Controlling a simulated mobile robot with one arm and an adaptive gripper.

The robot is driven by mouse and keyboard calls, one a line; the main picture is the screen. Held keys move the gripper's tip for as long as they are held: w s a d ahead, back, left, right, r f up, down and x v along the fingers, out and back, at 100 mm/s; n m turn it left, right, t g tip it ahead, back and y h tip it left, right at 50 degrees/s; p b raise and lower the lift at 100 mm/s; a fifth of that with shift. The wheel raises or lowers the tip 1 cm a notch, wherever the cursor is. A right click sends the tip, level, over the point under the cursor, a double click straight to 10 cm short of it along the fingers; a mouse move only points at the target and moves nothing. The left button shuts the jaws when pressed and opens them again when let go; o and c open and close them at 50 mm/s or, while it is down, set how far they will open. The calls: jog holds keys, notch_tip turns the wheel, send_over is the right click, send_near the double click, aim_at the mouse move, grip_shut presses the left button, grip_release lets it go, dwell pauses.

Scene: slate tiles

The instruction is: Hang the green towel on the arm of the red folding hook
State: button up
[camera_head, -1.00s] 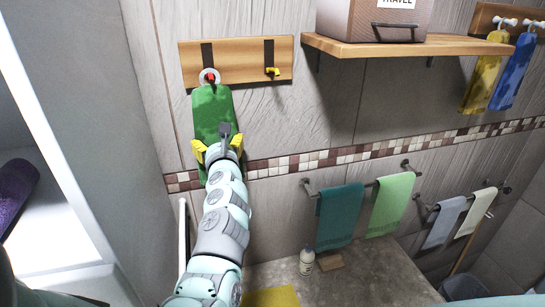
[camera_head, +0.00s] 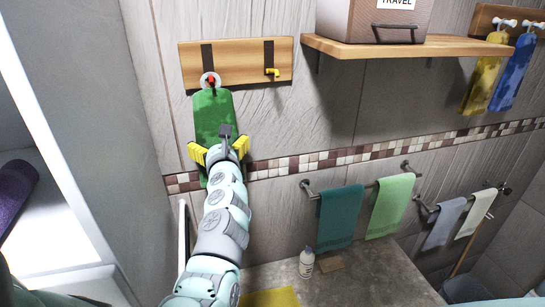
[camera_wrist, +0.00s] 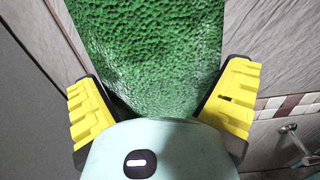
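The green towel (camera_head: 212,115) hangs flat against the wall below the red folding hook (camera_head: 211,81) on the left of the wooden board. A pale ring or loop at the towel's top surrounds the red hook; whether it bears the towel's weight is too small to tell. My gripper (camera_head: 218,145) is in front of the towel's lower part, its yellow fingers spread wide to either side. In the wrist view, the towel (camera_wrist: 150,50) lies between the open fingers and clear of both fingertips. My arm hides the towel's bottom end.
A yellow hook (camera_head: 273,71) sits on the right of the same board (camera_head: 240,62). A wooden shelf (camera_head: 440,46) with a travel box juts out to the right. Below it, a teal towel (camera_head: 340,217) and a light green towel (camera_head: 390,205) hang on a rail.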

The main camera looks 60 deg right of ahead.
jog(key=v, duration=1.2)
dwell(0.4)
